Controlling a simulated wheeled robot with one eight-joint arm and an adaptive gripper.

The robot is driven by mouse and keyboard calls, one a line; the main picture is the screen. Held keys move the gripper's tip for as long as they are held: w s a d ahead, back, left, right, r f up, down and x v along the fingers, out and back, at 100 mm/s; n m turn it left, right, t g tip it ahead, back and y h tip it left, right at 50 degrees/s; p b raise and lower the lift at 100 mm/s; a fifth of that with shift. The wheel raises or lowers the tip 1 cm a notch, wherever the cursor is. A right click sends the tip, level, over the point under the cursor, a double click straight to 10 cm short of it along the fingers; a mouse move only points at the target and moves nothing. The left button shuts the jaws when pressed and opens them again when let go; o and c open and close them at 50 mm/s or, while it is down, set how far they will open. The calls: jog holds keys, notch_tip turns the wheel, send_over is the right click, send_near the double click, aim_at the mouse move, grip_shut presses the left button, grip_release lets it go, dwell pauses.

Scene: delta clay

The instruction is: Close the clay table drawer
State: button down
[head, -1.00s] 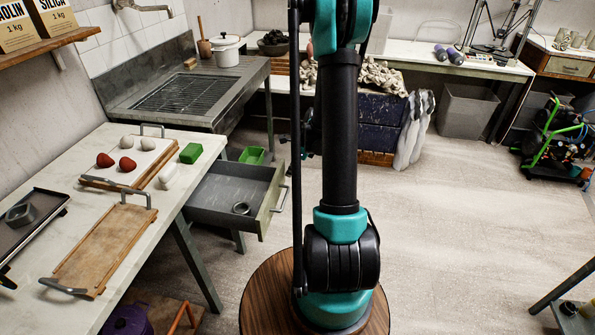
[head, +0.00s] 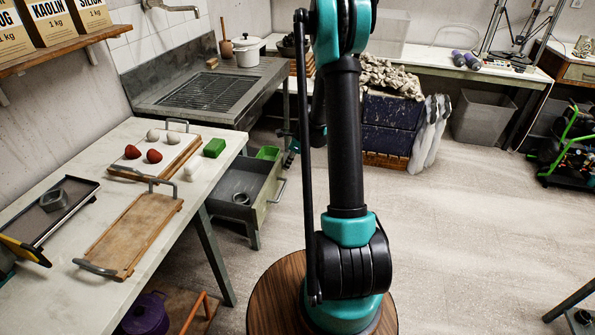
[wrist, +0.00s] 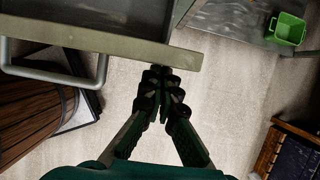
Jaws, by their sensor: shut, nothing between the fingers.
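The clay table drawer (head: 236,183) is grey with a pale greenish front and a bar handle (head: 281,190). It stands open, sticking out from under the white-topped table (head: 60,170), with a grey ring (head: 241,198) inside. In the wrist view the drawer front (wrist: 110,42) crosses the top left, with its handle (wrist: 55,72) at the left. My gripper (wrist: 160,78) is shut and empty, its tips just below the right end of the drawer front. I cannot tell whether they touch it. In the head view my gripper is mostly hidden behind my arm.
A green bin (wrist: 288,28) lies beyond the drawer, near the sink unit (head: 200,95). A blue crate (head: 388,125) and a grey bin (head: 483,115) stand at the back. A wooden round stool-like top shows below my arm.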

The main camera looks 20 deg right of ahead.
jog(key=w+a, duration=0.3)
jog(key=a, duration=0.2)
jog(key=w+a, duration=0.3)
jog(key=a, duration=0.3)
jog(key=w+a, duration=0.3)
jog(key=a, duration=0.2)
jog(key=shift+w+a, duration=0.2)
jog(key=shift+w, duration=0.05)
jog(key=shift+d, duration=0.25)
send_near(245, 157)
jog(key=s+d, duration=0.1)
jog(key=d, duration=0.2)
jog(key=s+d+r+n+h, duration=0.1)
jog(key=s+r+n, duration=0.15)
jog(key=s, duration=0.25)
jog(key=s+d+r+n, duration=0.1)
jog(key=s+n, duration=0.3)
jog(key=s, duration=0.1)
jog(key=s+d+f+n+t+h, duration=0.1)
jog(key=s+d+n, duration=0.2)
jog(key=s+n, duration=0.5)
jog(key=s+d+f+n+t+h, duration=0.1)
jog(key=s+n, duration=0.8)
jog(key=s, duration=1)
jog(key=shift+s+d+f+h, duration=0.4)
jog(key=shift+d+f, duration=0.05)
jog(key=shift+d, duration=0.45)
